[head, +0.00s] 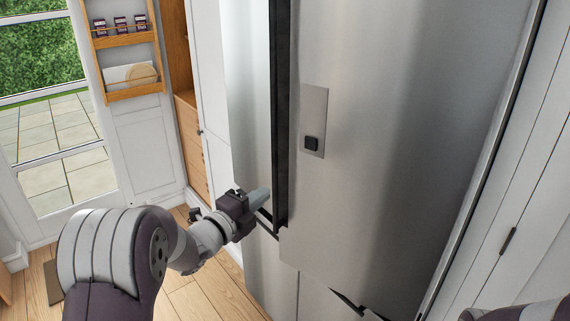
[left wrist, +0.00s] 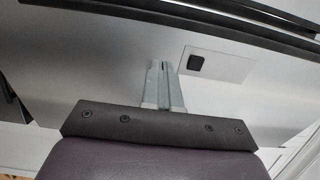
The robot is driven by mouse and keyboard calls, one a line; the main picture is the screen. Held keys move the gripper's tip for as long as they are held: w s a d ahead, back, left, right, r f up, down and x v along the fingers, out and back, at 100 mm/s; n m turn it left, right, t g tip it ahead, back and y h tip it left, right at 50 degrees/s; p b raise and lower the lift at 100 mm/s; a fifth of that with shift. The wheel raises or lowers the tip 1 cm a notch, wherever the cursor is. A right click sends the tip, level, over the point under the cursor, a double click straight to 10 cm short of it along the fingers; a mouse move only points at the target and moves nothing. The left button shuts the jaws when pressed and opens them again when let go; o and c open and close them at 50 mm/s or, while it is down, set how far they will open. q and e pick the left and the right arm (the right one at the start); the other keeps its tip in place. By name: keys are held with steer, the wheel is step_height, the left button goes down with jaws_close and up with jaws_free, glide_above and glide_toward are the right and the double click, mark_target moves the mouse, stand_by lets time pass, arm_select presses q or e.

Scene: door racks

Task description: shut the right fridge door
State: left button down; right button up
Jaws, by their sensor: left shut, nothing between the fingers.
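The right fridge door (head: 400,130) is a wide brushed-steel panel with a small dispenser plate (head: 313,120) near its left edge. I cannot tell exactly how far it stands from the fridge body. The narrower left fridge door (head: 250,90) is beside it, with dark vertical handles (head: 281,120) between them. My left gripper (head: 261,195) is shut and empty, just left of the handles' lower end. In the left wrist view its closed fingers (left wrist: 163,85) show before steel, with the dispenser plate (left wrist: 217,64) to their right. My right gripper is out of view.
Lower fridge fronts (head: 330,290) lie below the doors. White cabinets (head: 535,180) stand at right.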

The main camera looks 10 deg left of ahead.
arm_select(q)
steer(key=p, duration=0.3)
glide_toward(296, 169)
steer(key=x, duration=0.5)
steer(key=shift+w, duration=0.1)
steer(key=shift+w+d+r, duration=0.2)
steer(key=shift+w+d, duration=0.1)
steer(key=shift+w, duration=0.25)
steer(key=shift+w+d+f, duration=0.1)
steer(key=shift+w+f, duration=0.15)
steer(key=shift+w, duration=0.05)
